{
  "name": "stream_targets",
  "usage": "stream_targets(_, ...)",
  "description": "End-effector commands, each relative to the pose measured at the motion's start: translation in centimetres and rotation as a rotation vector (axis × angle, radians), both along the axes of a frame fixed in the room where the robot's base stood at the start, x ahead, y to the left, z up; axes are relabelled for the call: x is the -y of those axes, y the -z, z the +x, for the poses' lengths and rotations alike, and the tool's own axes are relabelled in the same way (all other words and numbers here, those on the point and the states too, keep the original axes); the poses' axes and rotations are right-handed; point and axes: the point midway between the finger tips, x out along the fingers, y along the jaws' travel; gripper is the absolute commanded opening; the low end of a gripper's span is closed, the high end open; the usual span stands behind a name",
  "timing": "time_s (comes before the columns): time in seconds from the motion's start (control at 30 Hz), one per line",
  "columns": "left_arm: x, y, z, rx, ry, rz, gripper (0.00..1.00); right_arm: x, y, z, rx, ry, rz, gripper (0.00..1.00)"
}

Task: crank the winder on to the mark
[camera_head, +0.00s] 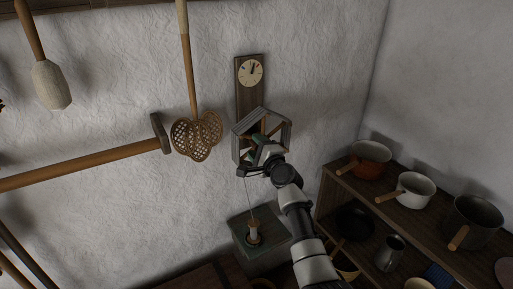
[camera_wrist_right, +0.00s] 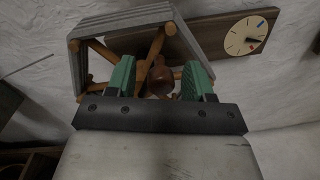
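The winder (camera_head: 284,133) is a hexagonal frame wound with grey yarn on an upright wooden board (camera_head: 243,95). A pale dial (camera_head: 246,76) with a dark hand and a red mark sits at the board's top. The dial also shows in the right wrist view (camera_wrist_right: 236,42). My right gripper (camera_head: 260,150) is at the winder's front. In the right wrist view its green fingers (camera_wrist_right: 158,76) stand apart, on either side of a brown wooden knob (camera_wrist_right: 160,80), with gaps showing. My left gripper is out of view.
A thread runs from the winder down to a spool (camera_head: 253,232) on a green box (camera_head: 276,228). A carpet beater (camera_head: 196,137) and a long-handled mallet (camera_head: 158,133) hang at the left. A shelf (camera_head: 335,185) with pots stands at the right.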

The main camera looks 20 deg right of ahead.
Motion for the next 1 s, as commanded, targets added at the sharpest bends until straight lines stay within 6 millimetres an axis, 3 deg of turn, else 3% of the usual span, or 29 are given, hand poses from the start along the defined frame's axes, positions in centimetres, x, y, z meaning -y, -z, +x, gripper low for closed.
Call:
stream_targets(0.33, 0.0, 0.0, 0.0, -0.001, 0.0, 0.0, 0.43, 0.1, 0.1, -1.2, 0.0, -0.001, 0.0, 0.52)
stream_targets(0.8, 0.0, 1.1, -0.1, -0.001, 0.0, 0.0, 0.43, 1.2, 0.7, -8.9, 0.001, 0.001, 0.0, 0.52)
stream_targets(1.0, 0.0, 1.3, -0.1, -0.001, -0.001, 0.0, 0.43, 1.4, 0.6, -10.5, 0.0, 0.0, 0.001, 0.52)
